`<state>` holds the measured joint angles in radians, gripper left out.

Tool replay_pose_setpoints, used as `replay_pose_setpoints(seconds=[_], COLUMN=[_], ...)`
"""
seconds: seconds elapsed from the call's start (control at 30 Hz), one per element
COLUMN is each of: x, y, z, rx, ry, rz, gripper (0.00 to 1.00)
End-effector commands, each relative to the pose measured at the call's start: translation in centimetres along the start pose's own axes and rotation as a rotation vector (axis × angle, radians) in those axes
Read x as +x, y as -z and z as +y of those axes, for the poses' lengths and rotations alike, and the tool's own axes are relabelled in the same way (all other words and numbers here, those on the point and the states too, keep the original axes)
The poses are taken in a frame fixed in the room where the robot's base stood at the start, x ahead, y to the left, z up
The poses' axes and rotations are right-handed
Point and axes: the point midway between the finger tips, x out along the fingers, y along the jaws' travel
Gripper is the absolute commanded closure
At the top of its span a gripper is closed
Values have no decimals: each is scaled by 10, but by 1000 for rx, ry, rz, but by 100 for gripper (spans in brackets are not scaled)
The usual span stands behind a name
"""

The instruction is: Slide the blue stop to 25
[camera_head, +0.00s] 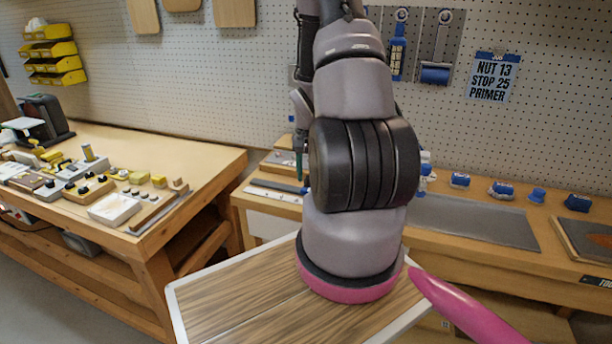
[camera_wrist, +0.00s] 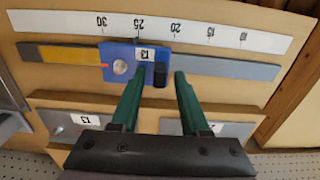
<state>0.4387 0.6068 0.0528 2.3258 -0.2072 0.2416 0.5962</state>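The blue stop (camera_wrist: 113,54) sits on a grey rail (camera_wrist: 225,67) beside a white scale (camera_wrist: 65,21) in the wrist view, where the numbers appear upside down. Its red pointer (camera_wrist: 104,66) lines up near the 30 mark. The stop carries a silver screw (camera_wrist: 120,67), a 13 label and a black tab (camera_wrist: 160,75). My gripper (camera_wrist: 160,72) is open, its green fingers on either side of the black tab, the left one overlapping the stop. Contact cannot be told. In the head view, my gripper (camera_head: 299,165) is mostly hidden behind my arm.
A job card (camera_head: 492,77) on the pegboard reads NUT 13, STOP 25, PRIMER. Several blue items stand on the back bench right of my arm, near a grey mat (camera_head: 475,220). The left bench (camera_head: 190,145) holds many small parts.

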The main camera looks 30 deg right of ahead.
Motion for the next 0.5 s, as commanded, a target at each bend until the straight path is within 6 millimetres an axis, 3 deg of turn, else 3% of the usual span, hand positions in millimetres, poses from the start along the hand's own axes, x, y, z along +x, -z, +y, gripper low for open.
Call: replay_pose_setpoints(seconds=[0.33,0.5], x=[-1,-20], y=[-1,0], z=[0,0], rx=[0,1], ry=[0,1], rz=[-1,2], gripper=[50,50])
